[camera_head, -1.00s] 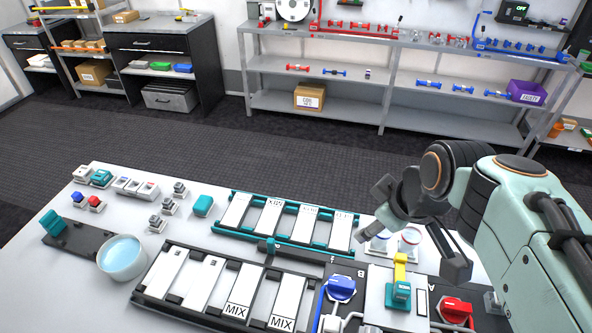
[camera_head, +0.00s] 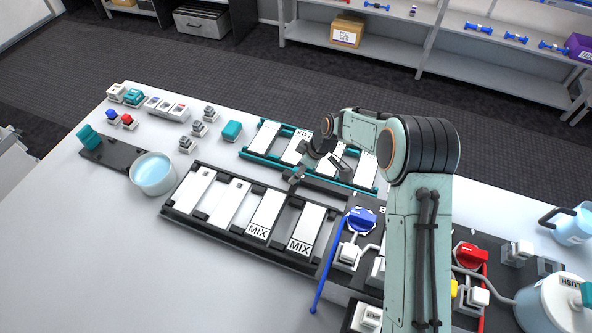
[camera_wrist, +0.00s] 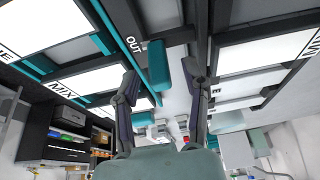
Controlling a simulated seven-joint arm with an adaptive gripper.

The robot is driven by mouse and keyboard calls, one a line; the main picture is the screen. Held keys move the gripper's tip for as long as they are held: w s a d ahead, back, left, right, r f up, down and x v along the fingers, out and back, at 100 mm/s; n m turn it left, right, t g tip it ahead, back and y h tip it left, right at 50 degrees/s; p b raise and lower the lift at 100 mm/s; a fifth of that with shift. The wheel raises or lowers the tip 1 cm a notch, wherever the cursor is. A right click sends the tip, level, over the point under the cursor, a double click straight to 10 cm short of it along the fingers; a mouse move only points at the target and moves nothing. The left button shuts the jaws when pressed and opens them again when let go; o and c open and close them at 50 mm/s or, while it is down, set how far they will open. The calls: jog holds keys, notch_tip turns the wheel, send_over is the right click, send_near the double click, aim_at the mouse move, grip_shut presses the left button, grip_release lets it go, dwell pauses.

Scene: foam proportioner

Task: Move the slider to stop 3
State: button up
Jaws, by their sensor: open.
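My gripper (camera_head: 318,170) is open above the gap between the teal-framed rack and the black-framed rack. A dark rail (camera_head: 338,187) runs along this gap. No part is clearly labelled as the slider, and no stop number 3 is readable. My gripper and arm hide part of the rail and teal rack in the head view.
The black rack (camera_head: 232,233) holds white panels, some marked MIX. A blue knob (camera_head: 361,219) and a red knob (camera_head: 471,256) stand at the right. A white cup of pale blue liquid (camera_head: 153,173) stands at the left. The table's front left is clear.

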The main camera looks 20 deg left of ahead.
jog(key=shift+x, duration=1.1)
grip_shut()
jog(key=shift+d, duration=0.15)
jog(key=d, duration=2.4)
jog(key=shift+d, duration=0.4)
grip_release()
